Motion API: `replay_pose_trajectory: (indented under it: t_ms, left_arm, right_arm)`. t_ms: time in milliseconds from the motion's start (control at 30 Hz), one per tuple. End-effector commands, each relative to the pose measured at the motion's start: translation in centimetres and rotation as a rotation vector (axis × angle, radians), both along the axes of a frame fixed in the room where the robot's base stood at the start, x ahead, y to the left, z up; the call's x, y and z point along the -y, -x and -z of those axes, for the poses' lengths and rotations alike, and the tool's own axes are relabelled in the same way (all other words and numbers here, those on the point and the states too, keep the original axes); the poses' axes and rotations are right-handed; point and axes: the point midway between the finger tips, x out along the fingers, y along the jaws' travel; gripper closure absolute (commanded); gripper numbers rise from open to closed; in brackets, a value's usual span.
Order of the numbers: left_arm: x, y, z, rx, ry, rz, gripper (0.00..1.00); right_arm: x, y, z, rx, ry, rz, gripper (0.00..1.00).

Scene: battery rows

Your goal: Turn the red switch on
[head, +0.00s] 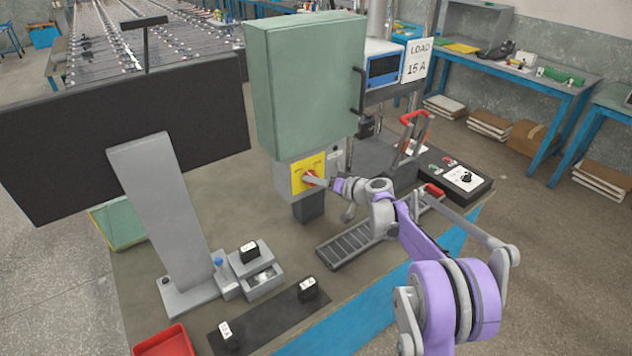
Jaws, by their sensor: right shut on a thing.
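The red switch (311,175) is a small red rotary handle on a yellow plate (297,178), on the grey box below a green cabinet (305,90). My right gripper (317,181) reaches in from the right, at the switch, and is shut on it. The gripper covers part of the red handle, so its exact angle is hard to read. My left gripper is not in view.
A black monitor (60,140) on a grey stand is at the left. A red-handled lever (414,118) and a black control box (463,180) stand to the right. Small black blocks and a red tray (165,343) lie at the front.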

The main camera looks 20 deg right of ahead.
Motion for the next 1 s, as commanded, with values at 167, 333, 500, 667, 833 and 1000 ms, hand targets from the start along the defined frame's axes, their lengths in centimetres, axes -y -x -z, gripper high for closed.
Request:
replay_pose_trajectory:
  t_ms: [167, 333, 500, 667, 833, 1000]
  left_arm:
    - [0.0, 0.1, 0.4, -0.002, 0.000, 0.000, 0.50]
    - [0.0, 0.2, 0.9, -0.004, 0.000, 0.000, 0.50]
    - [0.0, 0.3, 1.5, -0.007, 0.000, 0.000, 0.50]
    - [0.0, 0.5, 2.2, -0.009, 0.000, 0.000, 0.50]
    - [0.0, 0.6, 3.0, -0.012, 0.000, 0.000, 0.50]
    - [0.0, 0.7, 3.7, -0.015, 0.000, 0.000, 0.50]
  right_arm:
    - [0.2, 0.0, 0.2, -0.058, -0.159, 0.001, 1.00]
    - [0.2, 0.0, 0.3, -0.113, -0.311, 0.001, 1.00]
    - [0.2, 0.0, 0.4, -0.168, -0.464, 0.001, 1.00]
    - [0.2, 0.0, 0.5, -0.220, -0.606, 0.001, 1.00]
    - [0.2, 0.0, 0.5, -0.270, -0.746, 0.002, 1.00]
    - [0.2, 0.0, 0.5, -0.313, -0.863, 0.001, 1.00]
